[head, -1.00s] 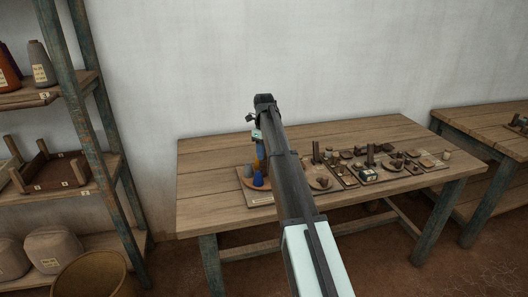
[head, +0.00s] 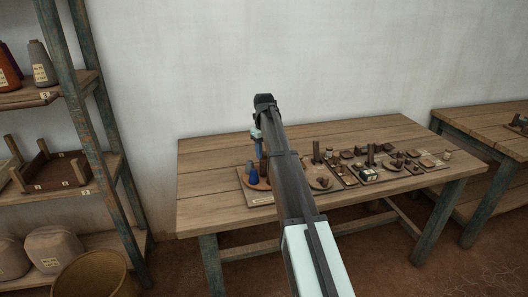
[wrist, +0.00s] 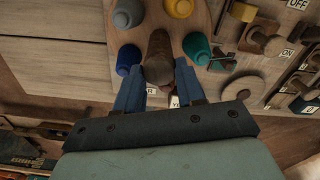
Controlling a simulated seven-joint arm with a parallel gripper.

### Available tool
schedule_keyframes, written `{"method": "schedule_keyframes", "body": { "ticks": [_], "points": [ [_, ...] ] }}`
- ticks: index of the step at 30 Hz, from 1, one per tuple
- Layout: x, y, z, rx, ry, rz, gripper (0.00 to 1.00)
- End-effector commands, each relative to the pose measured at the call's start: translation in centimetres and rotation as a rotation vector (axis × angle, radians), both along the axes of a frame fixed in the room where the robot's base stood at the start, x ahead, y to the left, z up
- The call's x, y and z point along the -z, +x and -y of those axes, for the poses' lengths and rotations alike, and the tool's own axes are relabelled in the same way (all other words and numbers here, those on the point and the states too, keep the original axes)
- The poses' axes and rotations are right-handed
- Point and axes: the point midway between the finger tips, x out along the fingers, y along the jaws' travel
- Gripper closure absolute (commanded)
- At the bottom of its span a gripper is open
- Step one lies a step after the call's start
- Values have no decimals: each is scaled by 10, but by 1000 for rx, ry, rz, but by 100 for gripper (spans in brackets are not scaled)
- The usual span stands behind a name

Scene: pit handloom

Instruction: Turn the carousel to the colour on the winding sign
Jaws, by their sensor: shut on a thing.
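The carousel (wrist: 155,25) is a round wooden disc with coloured cones around a brown central piece (wrist: 158,55). The wrist view shows a grey-blue cone (wrist: 127,13), a yellow cone (wrist: 180,8), a teal cone (wrist: 196,46) and a dark blue cone (wrist: 128,58). My gripper (wrist: 160,84) is shut on the brown central piece, one blue finger on each side. In the head view, the carousel shows at the table's left with the dark blue cone (head: 251,173) at its left; my arm hides the rest. Labels near my fingertips are partly covered; I cannot read the winding sign.
The wooden table (head: 215,215) also holds boards of small wooden parts right of the carousel, including an ON/OFF board (wrist: 265,40). A shelf rack (head: 85,100) stands at left, a second table (head: 480,120) at right. The table's back left is clear.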

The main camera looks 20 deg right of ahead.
Motion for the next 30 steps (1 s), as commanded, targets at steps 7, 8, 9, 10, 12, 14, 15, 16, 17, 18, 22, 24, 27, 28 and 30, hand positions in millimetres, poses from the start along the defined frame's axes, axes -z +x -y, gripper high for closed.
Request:
{"method": "schedule_keyframes", "body": {
  "ticks": [7,8,9,10,12,14,15,16,17,18,22,24,27,28,30],
  "points": [
    [0,0,0,-1,-1,0,55],
    [0,0,0,-1,-1,0,52],
    [0,0,0,-1,-1,0,48],
    [0,0,0,-1,0,0,45],
    [0,0,0,-1,0,0,39],
    [0,0,0,-1,0,0,36],
    [0,0,0,-1,0,0,36],
    [0,0,0,-1,0,0,36],
    [0,0,0,-1,0,0,36],
    [0,0,0,-1,0,0,36],
    [-2,0,0,-1,0,1,36],
    [-7,1,0,-1,-1,1,36],
    [-20,1,0,-1,0,2,36],
    [-25,1,0,-1,0,2,36],
    [-37,2,0,-1,0,2,36]
  ]
}}
